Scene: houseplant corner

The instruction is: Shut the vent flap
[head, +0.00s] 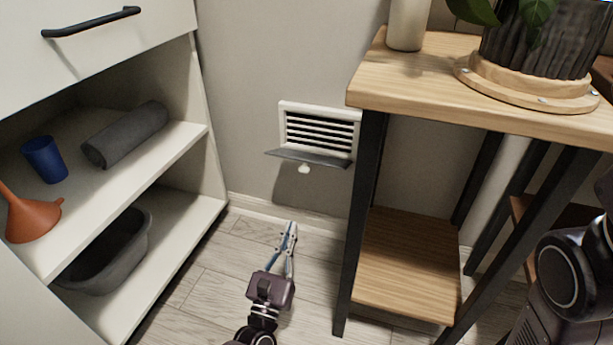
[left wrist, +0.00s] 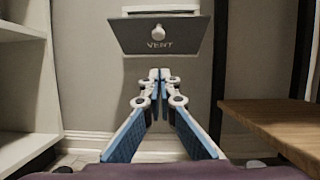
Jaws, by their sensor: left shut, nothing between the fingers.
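The wall vent (head: 320,130) has a white frame and dark slats, low on the wall between the cabinet and the plant stand. Its grey flap (head: 308,157) hangs open at the bottom edge, tilted outward, with a white knob (head: 304,169) under it. In the left wrist view the flap (left wrist: 180,36) bears the word VENT, and its white knob (left wrist: 158,33) faces me. My left gripper (head: 291,225) is shut and empty, below and in front of the flap, apart from it. Its fingertips also show in the left wrist view (left wrist: 160,73). My right gripper is out of view.
The white cabinet (head: 200,215) at left holds a blue cup (head: 45,159), a rolled grey towel (head: 126,134), an orange funnel (head: 30,215) and a grey tub (head: 108,252). The wooden plant stand (head: 420,85) stands close on the right. Floor between them is clear.

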